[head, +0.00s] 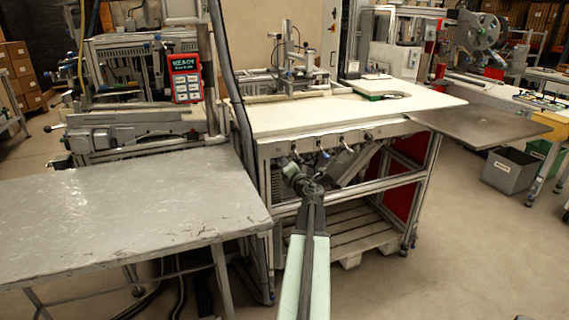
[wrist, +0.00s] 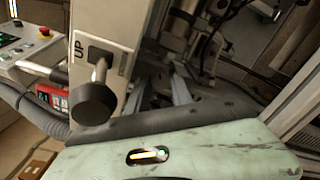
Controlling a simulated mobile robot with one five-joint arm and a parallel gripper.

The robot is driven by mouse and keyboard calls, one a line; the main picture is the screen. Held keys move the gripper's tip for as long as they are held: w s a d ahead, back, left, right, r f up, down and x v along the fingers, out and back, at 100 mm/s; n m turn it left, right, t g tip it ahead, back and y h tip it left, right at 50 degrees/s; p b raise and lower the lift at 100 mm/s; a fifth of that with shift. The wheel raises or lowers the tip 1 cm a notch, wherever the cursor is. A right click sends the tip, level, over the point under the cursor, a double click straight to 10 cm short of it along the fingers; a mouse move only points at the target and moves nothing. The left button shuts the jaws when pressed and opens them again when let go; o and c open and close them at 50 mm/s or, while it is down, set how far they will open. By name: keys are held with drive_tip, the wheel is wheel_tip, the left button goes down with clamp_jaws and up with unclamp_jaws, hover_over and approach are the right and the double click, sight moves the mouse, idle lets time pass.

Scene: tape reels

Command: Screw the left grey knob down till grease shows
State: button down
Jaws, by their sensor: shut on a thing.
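My arm reaches forward in the head view to the front rail under the white-topped machine table (head: 300,118). My dark gripper (head: 288,168) is at the left end of this rail, close against the fittings there. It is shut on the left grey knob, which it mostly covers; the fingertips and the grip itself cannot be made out. No grease can be made out in either view. In the wrist view a dark round-ended lever (wrist: 96,101) stands out from a pale panel (wrist: 122,30) marked "UP", left of my pale green arm housing.
Several small knobs or valves, one of them at the right (head: 368,136), line the rail. A grey worktable (head: 120,205) stands close at left, with a red control box (head: 185,78) behind it. A wooden pallet (head: 345,232) lies under the machine.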

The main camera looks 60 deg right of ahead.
drive_tip(key=shift+m, duration=0.4)
drive_tip(key=c, duration=1.1)
unclamp_jaws()
